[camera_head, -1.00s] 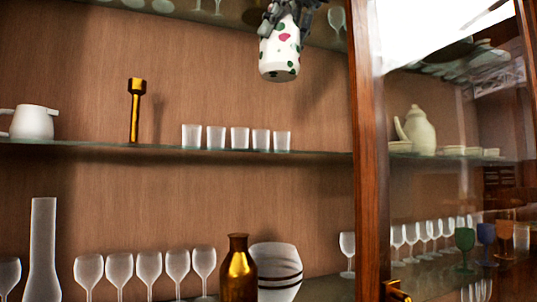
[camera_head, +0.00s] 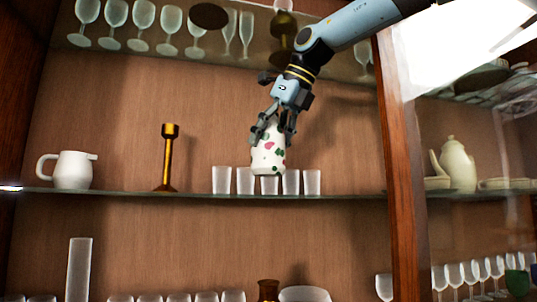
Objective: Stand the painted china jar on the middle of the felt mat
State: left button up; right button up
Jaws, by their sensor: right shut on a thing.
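The painted china jar (camera_head: 268,158) is white with green and pink spots. My right gripper (camera_head: 272,128) is shut on its upper part and holds it upright, bottom down, in front of the row of small glasses on the middle shelf. The jar's base appears just above the shelf's front edge in the picture; I cannot tell how far in front of it. The felt mat cannot be made out in this view. My left gripper is not in view.
Several small glasses (camera_head: 221,181) stand behind the jar on the glass shelf (camera_head: 120,194). A brass candlestick (camera_head: 168,160) and white jug (camera_head: 73,170) stand to the left. A wooden door post (camera_head: 405,170) is to the right. Stemmed glasses (camera_head: 113,15) show above.

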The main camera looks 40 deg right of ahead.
aim_at(260, 176)
notch_tip(260, 176, down, 4)
jog(key=b, duration=0.3)
jog(key=shift+s, duration=0.1)
jog(key=shift+r, duration=0.1)
jog(key=o, duration=1)
jog(key=shift+f, duration=0.2)
jog(key=o, duration=0.5)
